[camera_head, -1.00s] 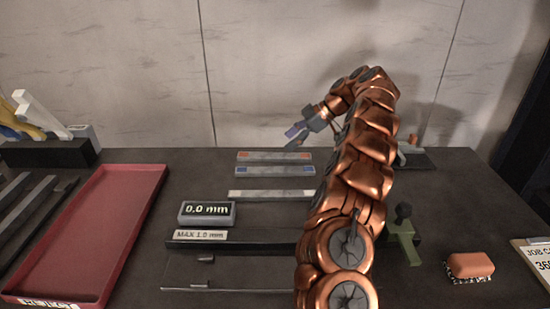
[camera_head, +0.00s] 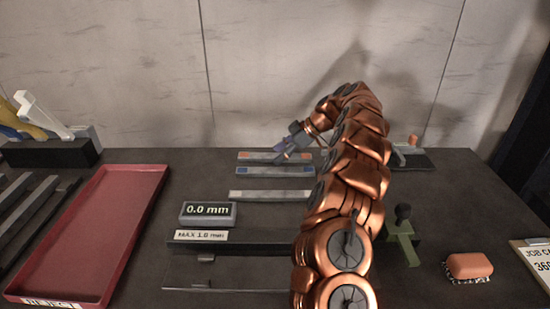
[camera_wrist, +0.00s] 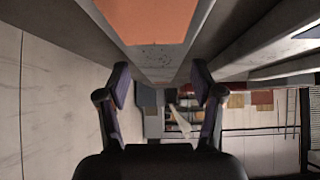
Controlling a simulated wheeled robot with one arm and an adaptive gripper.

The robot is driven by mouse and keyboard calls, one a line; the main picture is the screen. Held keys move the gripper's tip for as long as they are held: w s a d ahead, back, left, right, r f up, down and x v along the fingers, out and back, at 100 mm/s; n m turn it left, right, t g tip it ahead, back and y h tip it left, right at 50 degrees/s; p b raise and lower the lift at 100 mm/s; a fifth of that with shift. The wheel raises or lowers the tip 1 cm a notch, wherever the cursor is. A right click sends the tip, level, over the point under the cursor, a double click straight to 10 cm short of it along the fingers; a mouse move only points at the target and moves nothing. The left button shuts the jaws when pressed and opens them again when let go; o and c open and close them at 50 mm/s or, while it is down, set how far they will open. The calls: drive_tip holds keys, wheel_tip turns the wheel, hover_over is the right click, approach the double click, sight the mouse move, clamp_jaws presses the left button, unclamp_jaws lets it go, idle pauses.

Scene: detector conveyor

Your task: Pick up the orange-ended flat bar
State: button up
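The orange-ended flat bar (camera_head: 257,155) lies at the back of the dark bench, grey with orange at its ends. In the wrist view a large orange patch and the grey bar (camera_wrist: 157,56) fill the upper middle. My gripper (camera_head: 287,152) is over the middle of the bar, and its fingers hide part of it. In the wrist view the two fingers (camera_wrist: 162,84) stand apart on either side of the bar's line. Contact with the bar cannot be made out.
A blue-ended bar (camera_head: 262,171) lies just in front, and a plain pale bar (camera_head: 255,196) nearer. A grey readout (camera_head: 208,213) says 0.0 mm. A red reject tray (camera_head: 95,230) is at left. A green clamp-like tool (camera_head: 402,243) and an orange block (camera_head: 470,266) are at right.

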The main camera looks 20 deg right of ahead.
clamp_jaws()
idle(0.4)
drive_tip(key=shift+r, duration=0.1)
